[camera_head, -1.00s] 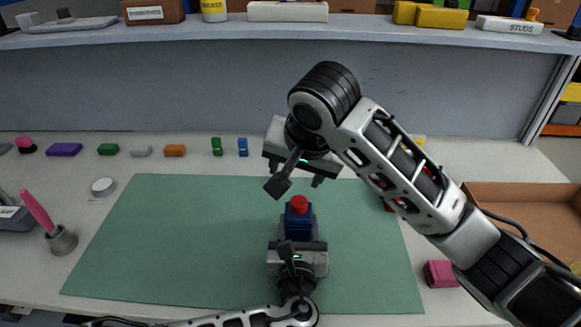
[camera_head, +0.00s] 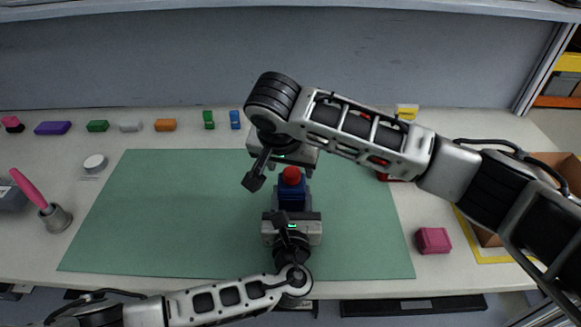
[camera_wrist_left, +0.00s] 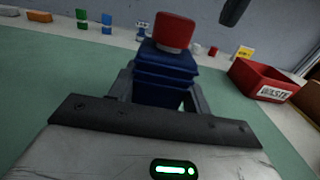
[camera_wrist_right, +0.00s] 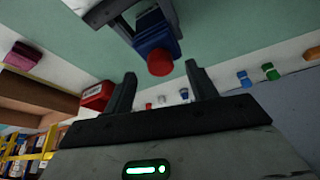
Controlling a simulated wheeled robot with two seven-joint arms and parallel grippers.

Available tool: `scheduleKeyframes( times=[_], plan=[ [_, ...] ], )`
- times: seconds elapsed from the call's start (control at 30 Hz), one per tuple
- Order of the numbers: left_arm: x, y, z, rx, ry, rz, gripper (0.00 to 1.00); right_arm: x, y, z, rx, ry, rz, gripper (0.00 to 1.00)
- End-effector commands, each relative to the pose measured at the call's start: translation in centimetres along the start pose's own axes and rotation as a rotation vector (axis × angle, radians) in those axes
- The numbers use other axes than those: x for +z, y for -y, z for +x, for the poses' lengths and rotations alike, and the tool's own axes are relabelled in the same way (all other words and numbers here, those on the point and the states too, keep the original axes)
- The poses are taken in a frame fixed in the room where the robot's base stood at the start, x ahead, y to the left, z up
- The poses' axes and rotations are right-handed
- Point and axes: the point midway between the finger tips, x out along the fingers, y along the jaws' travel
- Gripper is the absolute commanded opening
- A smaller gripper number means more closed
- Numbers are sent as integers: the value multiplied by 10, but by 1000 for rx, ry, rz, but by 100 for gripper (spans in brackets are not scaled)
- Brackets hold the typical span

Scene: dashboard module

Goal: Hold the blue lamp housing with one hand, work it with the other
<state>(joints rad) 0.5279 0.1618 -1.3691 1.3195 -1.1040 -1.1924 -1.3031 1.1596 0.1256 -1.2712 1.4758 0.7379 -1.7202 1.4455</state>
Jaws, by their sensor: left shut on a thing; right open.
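The blue lamp housing (camera_head: 293,194) with a red round cap (camera_head: 291,175) on top stands upright over the green mat (camera_head: 180,215). My left gripper (camera_head: 291,212) is shut on the housing from the near side; its fingers flank the blue body (camera_wrist_left: 165,78) in the left wrist view. My right gripper (camera_head: 290,165) is open at the far side, close to the red cap. In the right wrist view, the red cap (camera_wrist_right: 160,62) shows just beyond the gap between the open fingers (camera_wrist_right: 160,92). Nothing is between the right fingers.
A red bin labelled WASTE (camera_wrist_left: 262,82) stands right of the mat. A pink block (camera_head: 433,240) lies at the right, near a brown box (camera_head: 484,237). A grey cup with a pink-handled tool (camera_head: 53,217) stands left. Small coloured blocks line the back. The mat's left half is clear.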

Motion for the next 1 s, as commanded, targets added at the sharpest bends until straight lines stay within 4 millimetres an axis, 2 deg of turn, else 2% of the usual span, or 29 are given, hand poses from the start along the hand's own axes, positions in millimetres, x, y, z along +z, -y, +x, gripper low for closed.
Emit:
scheduleKeyframes(
  times=[0.2, 0.53, 0.7, 1.0],
  plan=[
    [0, 0, 0, -1, -1, 0, 12, 0, 0, 20, 0, 0, -1, 57],
    [0, 0, 0, -1, -1, 0, 12, 0, 0, 23, -1, -1, -1, 57],
    [0, 0, 0, -1, -1, 0, 12, 0, 0, 22, -1, -1, -1, 10],
    [0, 0, 0, 0, -1, 0, 12, 0, 0, 22, -2, -1, -1, 9]
  ],
)
